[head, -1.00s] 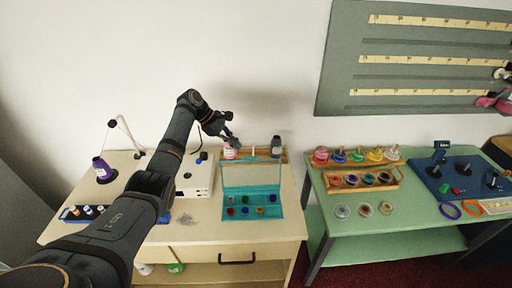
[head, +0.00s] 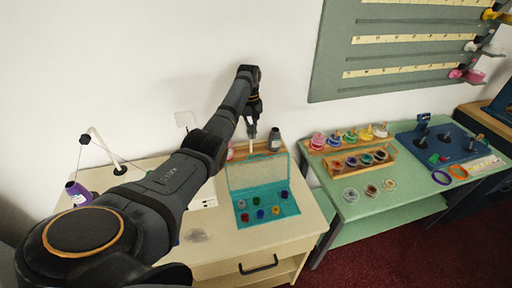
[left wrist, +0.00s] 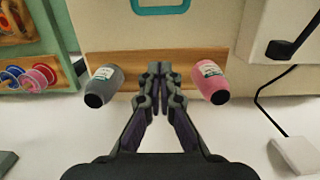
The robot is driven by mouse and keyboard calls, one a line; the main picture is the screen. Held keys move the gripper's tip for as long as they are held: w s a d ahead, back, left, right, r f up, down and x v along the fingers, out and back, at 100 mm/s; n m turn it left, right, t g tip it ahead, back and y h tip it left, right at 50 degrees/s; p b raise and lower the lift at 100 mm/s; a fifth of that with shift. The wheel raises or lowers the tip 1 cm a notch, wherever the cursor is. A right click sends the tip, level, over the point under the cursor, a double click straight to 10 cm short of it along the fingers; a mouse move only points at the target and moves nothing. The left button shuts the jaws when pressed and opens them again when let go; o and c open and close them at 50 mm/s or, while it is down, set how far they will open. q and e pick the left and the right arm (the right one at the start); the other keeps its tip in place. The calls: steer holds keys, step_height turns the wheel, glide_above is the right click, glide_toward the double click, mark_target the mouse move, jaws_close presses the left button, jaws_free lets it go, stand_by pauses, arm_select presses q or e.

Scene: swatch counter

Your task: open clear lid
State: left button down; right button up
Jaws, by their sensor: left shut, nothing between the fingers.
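The teal box (head: 270,221) stands on the cream counter in the head view, with several small coloured pieces inside. Its clear lid (head: 257,174) is raised, standing up at the back edge. My left gripper (head: 252,133) is behind and above the lid, near the wooden rack. The left wrist view shows its fingers (left wrist: 160,72) together and empty, between a grey bottle (left wrist: 103,86) and a pink bottle (left wrist: 210,82). A teal-edged part (left wrist: 160,9) shows at the top of that view, apart from the fingers. My right gripper is out of view.
A wooden rack (left wrist: 140,57) lies behind the box, with the bottles at it. A purple spool (head: 77,192) stands at the left. A green table (head: 350,210) with jars and rings stands to the right, across a gap. My left arm covers much of the counter's left side.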

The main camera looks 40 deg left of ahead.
arm_select(q)
steer(key=s+d+f+p, duration=0.3)
steer(key=f+p, duration=0.1)
steer(key=p, duration=0.1)
steer(key=shift+f, duration=0.3)
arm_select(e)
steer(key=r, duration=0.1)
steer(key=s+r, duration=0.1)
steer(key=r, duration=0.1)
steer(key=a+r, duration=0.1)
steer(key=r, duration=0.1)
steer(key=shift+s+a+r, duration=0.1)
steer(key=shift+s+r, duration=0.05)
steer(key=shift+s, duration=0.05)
arm_select(q)
steer(key=shift+w+f, duration=0.1)
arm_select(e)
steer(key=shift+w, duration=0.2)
